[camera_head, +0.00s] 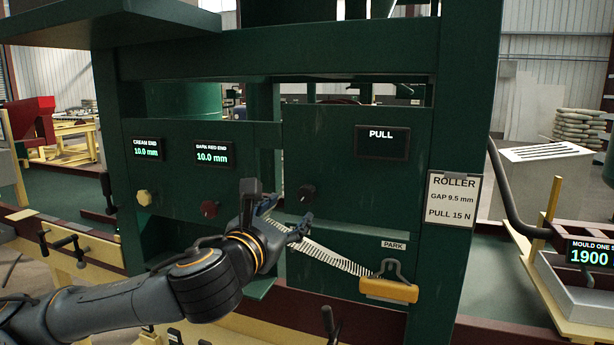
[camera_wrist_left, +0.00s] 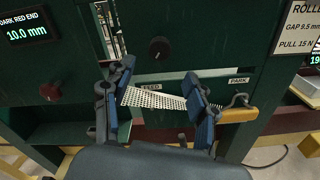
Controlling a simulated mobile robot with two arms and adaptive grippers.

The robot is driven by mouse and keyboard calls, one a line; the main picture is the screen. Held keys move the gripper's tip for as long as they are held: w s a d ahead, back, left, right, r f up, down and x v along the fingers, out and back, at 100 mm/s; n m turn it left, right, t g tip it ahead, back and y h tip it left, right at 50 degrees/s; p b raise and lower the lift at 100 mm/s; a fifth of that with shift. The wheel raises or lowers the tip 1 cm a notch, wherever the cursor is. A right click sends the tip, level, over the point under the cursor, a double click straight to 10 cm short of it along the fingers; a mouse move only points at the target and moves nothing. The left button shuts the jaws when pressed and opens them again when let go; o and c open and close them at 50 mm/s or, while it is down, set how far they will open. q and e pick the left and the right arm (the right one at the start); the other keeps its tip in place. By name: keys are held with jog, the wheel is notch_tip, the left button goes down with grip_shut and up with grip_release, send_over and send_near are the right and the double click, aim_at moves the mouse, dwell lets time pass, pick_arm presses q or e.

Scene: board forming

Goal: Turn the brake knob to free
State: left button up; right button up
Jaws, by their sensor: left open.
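A black round knob (camera_head: 306,193) sits on the right green panel below the PULL display; it also shows in the left wrist view (camera_wrist_left: 160,47). It is likely the brake knob, but I cannot read a brake label or its setting. My left gripper (camera_head: 281,218) is in front of the panel, below and left of this knob and apart from it. In the left wrist view my gripper (camera_wrist_left: 160,100) is open, its blue-padded fingers spread below the knob. A white perforated strip shows between the fingers, and I cannot tell whether they touch it.
A dark red knob (camera_head: 209,208) and a cream knob (camera_head: 144,197) sit on the left panel. The strip (camera_head: 340,260) runs down right to an orange handle (camera_head: 388,290) under the PARK label. A ROLLER notice (camera_head: 451,200) hangs on the right post.

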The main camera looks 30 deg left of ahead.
aim_at(304, 196)
pick_arm(q)
jog(key=p+x, duration=0.1)
jog(key=x, duration=1)
jog(key=shift+a+p, duration=0.1)
jog(key=shift+p, duration=0.25)
jog(key=c, duration=1.2)
